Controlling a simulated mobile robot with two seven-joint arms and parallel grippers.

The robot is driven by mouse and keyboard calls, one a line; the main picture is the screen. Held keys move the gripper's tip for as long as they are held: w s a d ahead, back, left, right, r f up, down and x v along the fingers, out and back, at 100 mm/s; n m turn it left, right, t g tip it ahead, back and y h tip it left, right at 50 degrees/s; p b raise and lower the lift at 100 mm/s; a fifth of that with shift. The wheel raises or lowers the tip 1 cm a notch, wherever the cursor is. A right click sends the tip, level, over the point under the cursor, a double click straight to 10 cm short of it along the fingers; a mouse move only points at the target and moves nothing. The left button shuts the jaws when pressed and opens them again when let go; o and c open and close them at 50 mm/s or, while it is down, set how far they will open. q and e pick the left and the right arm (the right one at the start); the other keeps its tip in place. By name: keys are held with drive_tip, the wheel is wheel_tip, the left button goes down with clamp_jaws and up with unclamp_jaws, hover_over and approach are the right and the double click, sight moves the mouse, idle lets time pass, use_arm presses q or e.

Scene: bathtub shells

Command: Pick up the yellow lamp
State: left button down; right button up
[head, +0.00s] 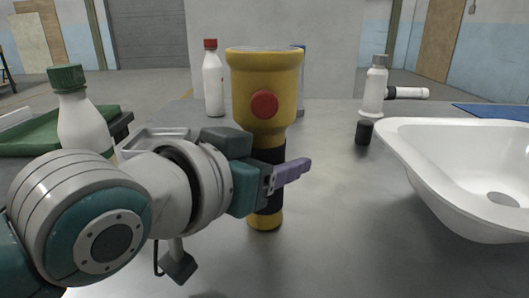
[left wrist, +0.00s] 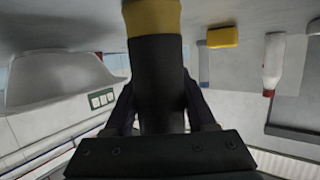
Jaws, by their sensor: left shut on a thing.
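The yellow lamp (head: 264,85) is a flashlight with a wide yellow head, a red round button and a black grip. It is upright in the middle of the head view, over the grey table. My left gripper (head: 282,178) is shut on its black grip, with one purple finger showing in front. Whether the lamp's base touches the table is hard to tell. In the left wrist view the lamp's black grip (left wrist: 157,75) stands between my dark fingers. My right gripper is not in view.
A white basin (head: 440,165) is at the right. A red-capped bottle (head: 213,85) stands behind the lamp, and a green-capped bottle (head: 82,125) is at left near a green tray (head: 30,140). A grey-capped bottle (head: 374,88) and small black cylinder (head: 364,132) stand right of the lamp.

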use_arm(q)
drive_tip(key=shift+r, duration=0.15)
wheel_tip(320, 180, up, 20)
drive_tip(key=p, duration=0.6)
drive_tip(key=shift+p, duration=0.4)
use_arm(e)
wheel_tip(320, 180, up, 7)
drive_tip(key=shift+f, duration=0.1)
use_arm(q)
drive_tip(key=shift+f+b, duration=5.2)
drive_tip(key=shift+f, duration=4.65)
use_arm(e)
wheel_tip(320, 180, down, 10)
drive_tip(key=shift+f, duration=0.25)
use_arm(q)
drive_tip(key=shift+f, duration=0.25)
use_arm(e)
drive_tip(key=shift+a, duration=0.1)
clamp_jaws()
